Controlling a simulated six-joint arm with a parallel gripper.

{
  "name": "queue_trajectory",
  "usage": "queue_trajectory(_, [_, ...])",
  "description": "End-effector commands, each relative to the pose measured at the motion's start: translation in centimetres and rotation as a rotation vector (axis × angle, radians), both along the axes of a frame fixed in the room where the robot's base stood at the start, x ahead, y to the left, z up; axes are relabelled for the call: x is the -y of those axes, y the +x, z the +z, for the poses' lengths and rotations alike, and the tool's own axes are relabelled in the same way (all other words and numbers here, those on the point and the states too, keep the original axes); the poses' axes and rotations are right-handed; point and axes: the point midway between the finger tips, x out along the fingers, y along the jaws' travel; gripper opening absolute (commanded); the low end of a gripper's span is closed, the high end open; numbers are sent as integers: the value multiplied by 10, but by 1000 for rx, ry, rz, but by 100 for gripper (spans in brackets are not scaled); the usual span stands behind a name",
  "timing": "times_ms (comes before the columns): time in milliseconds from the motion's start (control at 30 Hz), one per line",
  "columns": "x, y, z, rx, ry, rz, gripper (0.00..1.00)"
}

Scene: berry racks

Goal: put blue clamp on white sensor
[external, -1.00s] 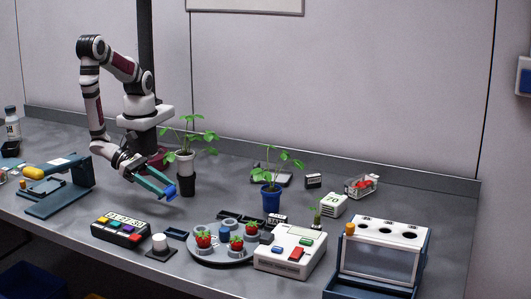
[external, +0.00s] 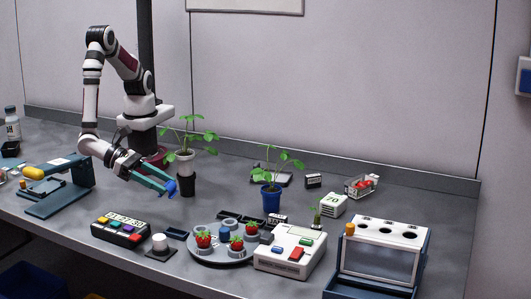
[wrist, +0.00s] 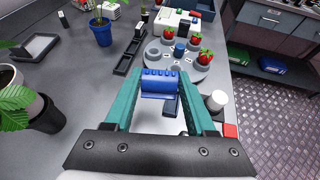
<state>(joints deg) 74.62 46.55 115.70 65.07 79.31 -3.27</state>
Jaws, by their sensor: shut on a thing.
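The blue clamp (external: 171,188) is between the teal fingertips of my gripper (external: 162,181), held above the table. In the wrist view the blue clamp (wrist: 160,83) sits across the tips of my gripper (wrist: 160,90), a finger at each side. A white cylinder on a dark square base, which looks like the white sensor (external: 159,243), stands near the table's front edge. In the wrist view the white sensor (wrist: 217,98) is to the right of the right finger, apart from the clamp. Its base is partly hidden there by the finger.
A timer box (external: 120,230) stands left of the sensor, and a round grey tray (external: 222,262) with strawberry cups stands right. A small dark tray (external: 176,233) lies behind the sensor. A potted plant on a black stand (external: 188,184) is close beside the gripper.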

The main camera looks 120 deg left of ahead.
Motion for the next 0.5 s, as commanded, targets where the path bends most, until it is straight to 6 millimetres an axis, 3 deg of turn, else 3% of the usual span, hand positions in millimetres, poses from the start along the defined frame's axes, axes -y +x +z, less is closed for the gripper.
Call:
queue_trajectory(33, [-5, 30, 1, 0, -3, 33, 4])
queue_trajectory(167, [-27, 114, 11, 2, -4, 90, 4])
queue_trajectory(300, [-76, 199, 29, 3, -3, 146, 4])
queue_trajectory(400, [-112, 242, 40, 2, -2, 176, 4])
queue_trajectory(500, [-141, 269, 49, 0, -1, 197, 4])
